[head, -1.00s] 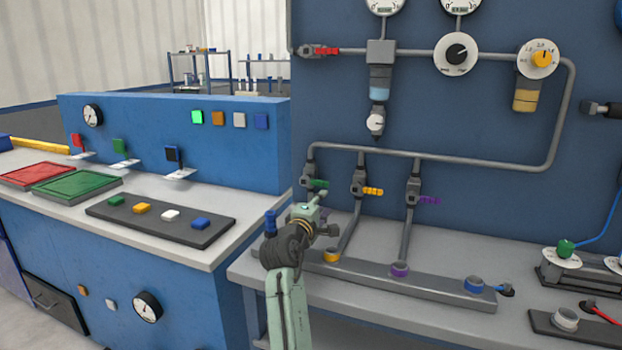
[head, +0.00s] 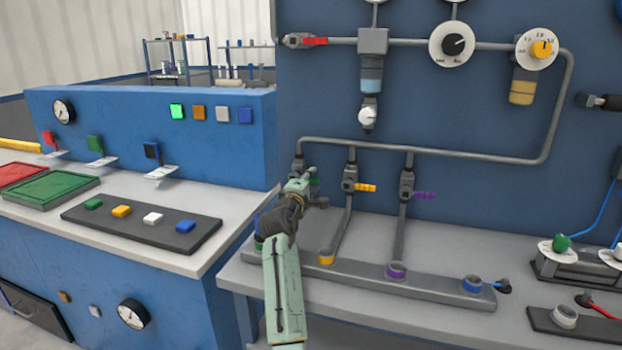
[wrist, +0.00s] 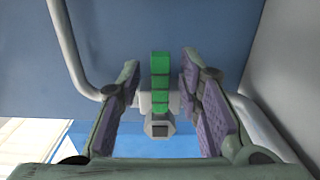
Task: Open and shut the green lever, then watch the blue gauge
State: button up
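The green lever (wrist: 160,85) stands upright in the wrist view, between my two open fingers, with space showing on both sides of it. In the head view only a bit of the green lever (head: 316,182) shows, on the left valve of the pipe rack, partly hidden by my gripper (head: 307,176). My gripper (wrist: 163,100) is open around the lever, and I see no finger touching it.
A yellow-handled valve (head: 363,187) and a purple-handled valve (head: 420,194) stand to the right of the green one. A grey pipe (head: 420,151) runs just above them. A blue console (head: 150,130) with buttons and a round gauge (head: 63,111) is at the left.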

jog(key=shift+w, duration=0.25)
grip_shut()
dwell(0.8)
